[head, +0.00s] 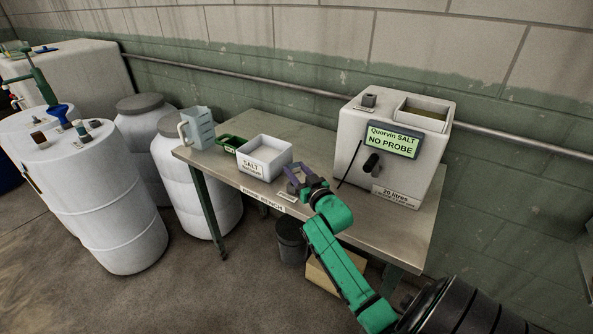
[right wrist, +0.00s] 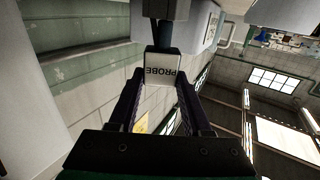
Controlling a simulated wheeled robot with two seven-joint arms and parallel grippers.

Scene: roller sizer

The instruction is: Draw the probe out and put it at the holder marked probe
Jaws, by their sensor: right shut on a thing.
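My right gripper (head: 305,180) is low over the front of the bench, between the salt tub and the sizer machine. In the right wrist view its jaws (right wrist: 162,95) are shut on the probe (right wrist: 162,67), a pale block lettered PROBE with a dark part beyond it. In the head view the fingers mostly hide the probe. The white machine (head: 345,125) has a display (head: 391,140) reading "Quorvin SALT NO PROBE". A small pale plate (head: 287,197) lies by the gripper at the bench front; its lettering is too small to read. My left gripper is not in view.
A white tub marked SALT (head: 264,166), a green tray (head: 232,141) and a clear jug (head: 198,128) stand left on the bench (head: 330,150). A black knob (head: 372,162) juts from the machine's front. White drums (head: 95,200) stand at left. The bench behind the gripper is clear.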

